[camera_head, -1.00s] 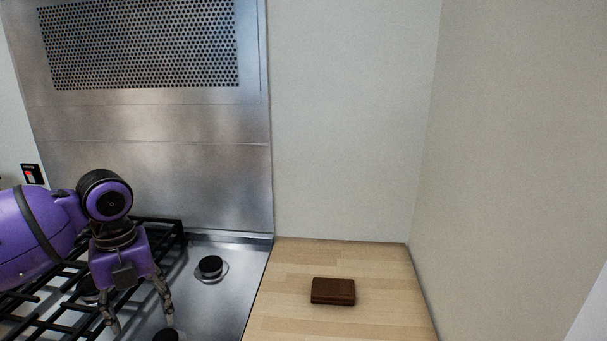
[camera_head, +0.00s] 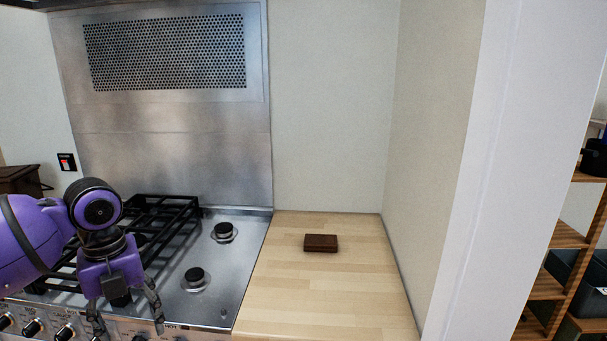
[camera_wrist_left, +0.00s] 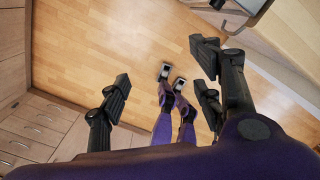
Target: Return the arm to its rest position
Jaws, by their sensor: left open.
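My left arm (camera_head: 32,240) comes in from the left in the head view, bent down at the wrist. My left gripper (camera_head: 127,328) points down in front of the range cooker's front edge, its two fingers spread apart with nothing between them. The left wrist view shows the same open gripper (camera_wrist_left: 160,88) with bare wooden floor beyond its fingers. Further down in that view my other, purple arm (camera_wrist_left: 172,125) hangs with its gripper (camera_wrist_left: 172,72) low over the floor. Whether that right gripper is open or shut is too small to tell.
The range cooker (camera_head: 215,273) has black grates (camera_head: 165,215) and burners under and behind the left arm. A small dark brown block (camera_head: 321,243) lies on the wooden counter (camera_head: 310,300). A wall (camera_head: 430,130) bounds the counter on the right, with shelves (camera_head: 570,240) beyond.

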